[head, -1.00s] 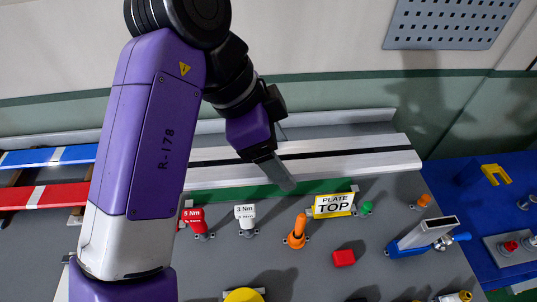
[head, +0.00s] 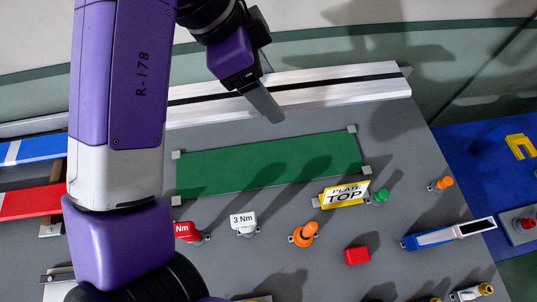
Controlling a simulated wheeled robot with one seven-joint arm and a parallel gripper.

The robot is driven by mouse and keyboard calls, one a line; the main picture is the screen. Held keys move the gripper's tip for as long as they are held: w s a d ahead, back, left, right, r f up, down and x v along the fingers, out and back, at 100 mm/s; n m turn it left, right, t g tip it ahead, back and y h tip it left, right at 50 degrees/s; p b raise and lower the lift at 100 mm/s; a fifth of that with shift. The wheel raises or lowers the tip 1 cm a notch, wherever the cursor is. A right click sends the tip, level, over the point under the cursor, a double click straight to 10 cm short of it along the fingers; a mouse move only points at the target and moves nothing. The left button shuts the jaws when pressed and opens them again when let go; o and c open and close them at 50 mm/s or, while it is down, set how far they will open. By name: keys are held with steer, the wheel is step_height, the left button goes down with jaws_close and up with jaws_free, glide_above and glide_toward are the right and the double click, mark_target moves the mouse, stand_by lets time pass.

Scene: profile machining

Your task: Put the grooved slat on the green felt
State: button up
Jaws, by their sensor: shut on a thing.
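The grooved slat (head: 335,84) is a long silver bar with a black groove along it. It runs across the picture just above the green felt's far edge, its left part hidden by my arm. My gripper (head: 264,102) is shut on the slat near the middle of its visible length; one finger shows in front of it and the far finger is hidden. The green felt (head: 265,165) is a long bare strip on the grey table, with small grey blocks at its corners. The slat does not cover the felt; its height above the table is hard to tell.
White (head: 243,223) and red (head: 186,231) torque tools, an orange knob (head: 305,235) and a red block (head: 357,256) are nearer. Red and blue bars (head: 35,203) lie left.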

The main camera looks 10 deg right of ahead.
steer(key=shift+w+f+b, duration=0.25)
steer(key=shift+f+b, duration=0.4)
steer(key=shift+f, duration=0.35)
steer(key=b, duration=0.5)
glide_above(271, 162)
steer(key=a, duration=0.1)
step_height(271, 162, down, 5)
step_height(271, 162, down, 20)
steer(key=shift+a+r+p, duration=0.1)
steer(key=shift+r+p, duration=0.1)
steer(key=shift+p, duration=0.35)
steer(key=shift+f+b, duration=0.35)
steer(key=shift+f, duration=0.1)
steer(key=shift+f, duration=0.2)
